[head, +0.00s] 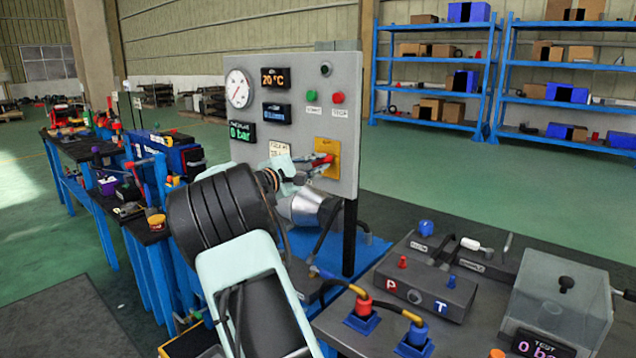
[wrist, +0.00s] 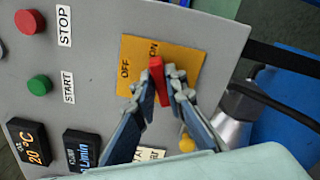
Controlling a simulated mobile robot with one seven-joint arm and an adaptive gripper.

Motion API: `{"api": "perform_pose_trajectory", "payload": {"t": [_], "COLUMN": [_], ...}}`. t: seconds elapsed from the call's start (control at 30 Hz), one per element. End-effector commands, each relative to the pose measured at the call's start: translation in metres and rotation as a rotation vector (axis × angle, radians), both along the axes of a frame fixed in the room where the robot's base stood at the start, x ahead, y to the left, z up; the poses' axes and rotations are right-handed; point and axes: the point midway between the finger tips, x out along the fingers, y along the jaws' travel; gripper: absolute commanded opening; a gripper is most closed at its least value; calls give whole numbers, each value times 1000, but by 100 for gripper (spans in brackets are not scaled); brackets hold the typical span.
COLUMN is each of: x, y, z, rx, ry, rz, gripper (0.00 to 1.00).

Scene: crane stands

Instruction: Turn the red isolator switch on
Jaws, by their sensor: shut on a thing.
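The red isolator switch handle (wrist: 159,82) stands on a yellow plate (wrist: 185,62) marked OFF and ON, on the grey control panel (wrist: 95,100). In the wrist view, the handle's upper end lies close to the ON mark. My gripper (wrist: 157,90) is shut on the handle, with a finger on either side. In the head view, my gripper (head: 303,170) reaches the yellow plate (head: 331,149) at the panel's lower right. The red handle (head: 322,161) shows there between the fingers, partly hidden by them.
The green START button (head: 312,96) and red STOP button (head: 338,98) sit above the switch. A pressure gauge (head: 238,88) and displays are on the panel's left. A bench with a grey P/T block (head: 425,285) and hoses stands at the right. Blue shelves (head: 440,62) are far behind.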

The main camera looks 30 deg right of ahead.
Motion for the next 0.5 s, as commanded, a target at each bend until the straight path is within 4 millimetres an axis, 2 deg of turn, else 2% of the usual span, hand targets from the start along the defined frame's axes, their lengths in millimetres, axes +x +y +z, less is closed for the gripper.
{"api": "perform_pose_trajectory", "payload": {"t": [0.03,0.5], "x": [0,-1], "y": [0,0], "z": [-9,-8], "rx": [14,129], "ry": [-44,-369], "rz": [0,1], "gripper": [0,0]}}
